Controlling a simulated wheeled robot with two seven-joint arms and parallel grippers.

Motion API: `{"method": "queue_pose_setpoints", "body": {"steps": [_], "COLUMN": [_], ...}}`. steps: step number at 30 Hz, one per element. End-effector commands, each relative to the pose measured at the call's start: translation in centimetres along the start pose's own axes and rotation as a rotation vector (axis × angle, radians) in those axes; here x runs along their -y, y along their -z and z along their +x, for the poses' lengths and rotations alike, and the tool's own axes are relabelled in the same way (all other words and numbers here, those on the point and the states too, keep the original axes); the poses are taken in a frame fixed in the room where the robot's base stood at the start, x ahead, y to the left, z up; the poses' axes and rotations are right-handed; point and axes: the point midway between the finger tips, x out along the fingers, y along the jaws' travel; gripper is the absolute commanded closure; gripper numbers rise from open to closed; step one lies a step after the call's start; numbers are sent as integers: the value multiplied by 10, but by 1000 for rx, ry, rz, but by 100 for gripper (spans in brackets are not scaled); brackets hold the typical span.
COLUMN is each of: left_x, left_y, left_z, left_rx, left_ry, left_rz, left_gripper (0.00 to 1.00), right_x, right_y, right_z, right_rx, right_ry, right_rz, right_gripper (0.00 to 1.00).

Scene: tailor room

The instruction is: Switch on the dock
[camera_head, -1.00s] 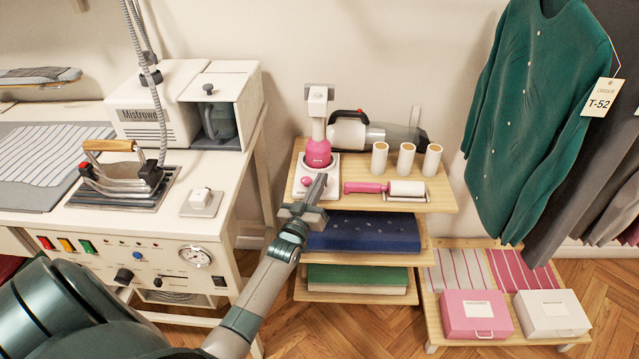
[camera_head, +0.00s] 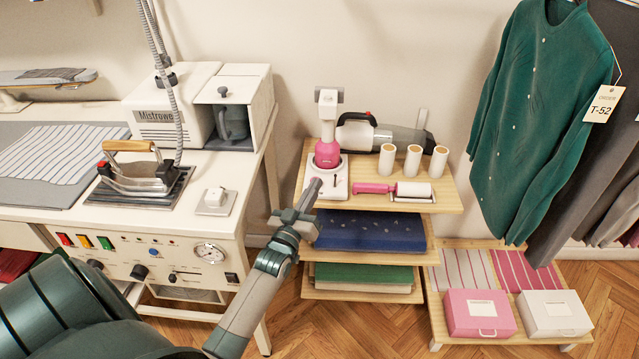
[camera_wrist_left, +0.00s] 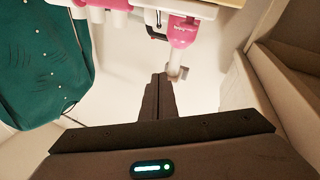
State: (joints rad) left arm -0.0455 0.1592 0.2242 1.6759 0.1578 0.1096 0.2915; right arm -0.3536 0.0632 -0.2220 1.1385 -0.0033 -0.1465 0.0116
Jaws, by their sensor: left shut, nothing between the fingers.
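The dock (camera_head: 340,188) is a white base on the top shelf, holding a pink-and-white handheld device (camera_head: 327,150) upright. A small dark mark shows on its front top face. My left gripper (camera_head: 314,186) is shut and empty, its tips overlapping the dock's front left corner in the head view; I cannot tell whether they touch it. The tips cover the spot where a red button would lie. In the left wrist view the shut fingers (camera_wrist_left: 158,90) point toward the pink device (camera_wrist_left: 183,32), and the dock's controls are not clear. My right gripper is not in view.
A pink lint roller (camera_head: 380,188), white rolls (camera_head: 413,160) and a handheld vacuum (camera_head: 385,137) share the wooden shelf (camera_head: 445,200). The steam iron table (camera_head: 160,225) stands left. A green garment (camera_head: 540,120) hangs right. Folded cloth fills the lower shelves.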

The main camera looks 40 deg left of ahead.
Motion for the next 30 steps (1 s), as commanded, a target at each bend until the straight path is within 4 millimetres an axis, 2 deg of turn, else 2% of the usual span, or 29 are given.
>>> {"method": "queue_pose_setpoints", "body": {"steps": [3,9,30], "left_x": [-2,-4,-4], "left_y": [6,13,11], "left_z": [-17,-30,-32], "left_rx": [1,0,6], "left_ry": [0,0,0], "left_rz": [0,0,1], "left_gripper": [100,100,100], "right_x": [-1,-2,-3], "right_y": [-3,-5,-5], "right_z": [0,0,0], "right_rx": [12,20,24], "right_ry": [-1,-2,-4], "right_rz": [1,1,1], "right_gripper": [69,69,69]}}
